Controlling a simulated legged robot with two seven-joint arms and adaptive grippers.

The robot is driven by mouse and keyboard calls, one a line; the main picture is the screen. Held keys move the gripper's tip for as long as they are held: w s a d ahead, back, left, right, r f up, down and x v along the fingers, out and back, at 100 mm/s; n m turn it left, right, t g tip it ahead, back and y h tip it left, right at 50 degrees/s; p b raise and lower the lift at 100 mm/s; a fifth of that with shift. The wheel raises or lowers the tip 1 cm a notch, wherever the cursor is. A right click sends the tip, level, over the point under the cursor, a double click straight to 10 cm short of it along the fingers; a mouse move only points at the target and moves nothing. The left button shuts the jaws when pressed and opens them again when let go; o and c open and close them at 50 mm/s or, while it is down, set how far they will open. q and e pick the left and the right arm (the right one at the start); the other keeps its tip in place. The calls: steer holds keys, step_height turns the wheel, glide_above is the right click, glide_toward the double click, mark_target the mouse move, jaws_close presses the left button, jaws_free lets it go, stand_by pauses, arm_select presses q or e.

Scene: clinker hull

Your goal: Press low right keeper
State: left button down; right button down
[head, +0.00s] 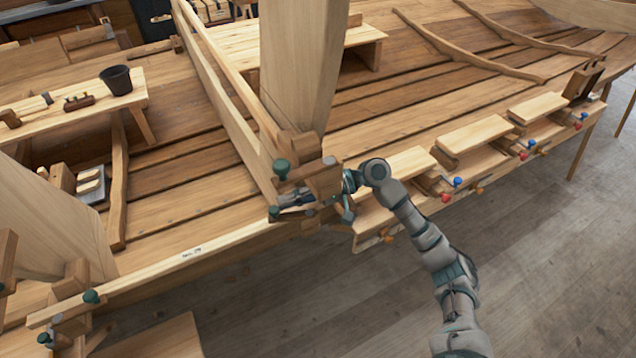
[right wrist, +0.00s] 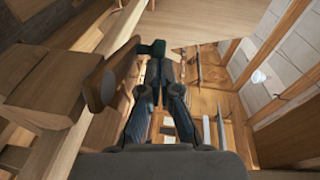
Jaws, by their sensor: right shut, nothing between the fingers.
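On the right-hand upright post a wooden clamp block (head: 322,178) carries an upper green-capped knob (head: 282,168) and a lower green-capped knob (head: 274,213). The lower one looks like the low right keeper. My right gripper (head: 287,201) is shut and empty, reaching in from the right below the block, its tips close to the lower knob. In the right wrist view the shut fingers (right wrist: 160,66) point at a dark green piece (right wrist: 152,48) just beyond them. I cannot tell whether they touch it. My left gripper is not in view.
A second clamp at lower left has green knobs (head: 91,297) and (head: 44,338). A plank rail (head: 190,255) runs along the hull edge. A side bench (head: 470,136) with red and blue knobs lies right of the arm. The grey floor (head: 330,300) in front is clear.

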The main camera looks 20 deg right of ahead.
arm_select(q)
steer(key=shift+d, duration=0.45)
arm_select(e)
steer(key=shift+s+a+f, duration=0.15)
steer(key=shift+s+a, duration=0.05)
steer(key=shift+a, duration=0.05)
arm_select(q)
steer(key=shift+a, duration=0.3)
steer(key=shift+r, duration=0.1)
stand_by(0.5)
